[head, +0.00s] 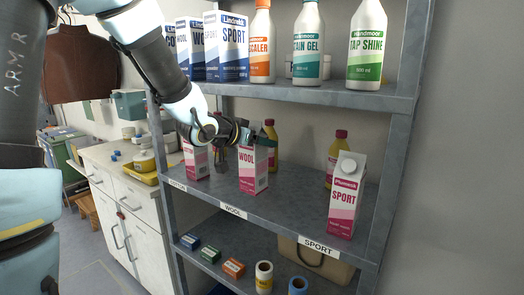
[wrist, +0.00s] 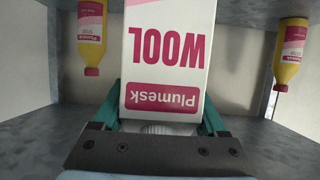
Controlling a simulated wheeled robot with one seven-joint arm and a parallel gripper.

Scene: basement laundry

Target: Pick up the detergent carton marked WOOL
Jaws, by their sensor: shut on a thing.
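The detergent carton marked WOOL (head: 254,169) is white and pink and stands upright on the middle shelf, behind the WOOL shelf label (head: 233,211). In the wrist view the carton (wrist: 167,55) appears upside down, with WOOL and Plumesk readable. My gripper (head: 248,137) is at the carton's top, with teal fingers on either side of it. In the wrist view my gripper (wrist: 160,118) is shut on the carton near its cap. In the head view the gripper hides part of the carton's top. I cannot tell whether its base is clear of the shelf.
A SPORT carton (head: 345,195) stands to the right and another pink carton (head: 196,160) to the left. Yellow bottles (head: 337,158) stand behind. The upper shelf (head: 300,93) holds boxes and bottles close above my gripper. A shelf post (head: 397,150) bounds the right side.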

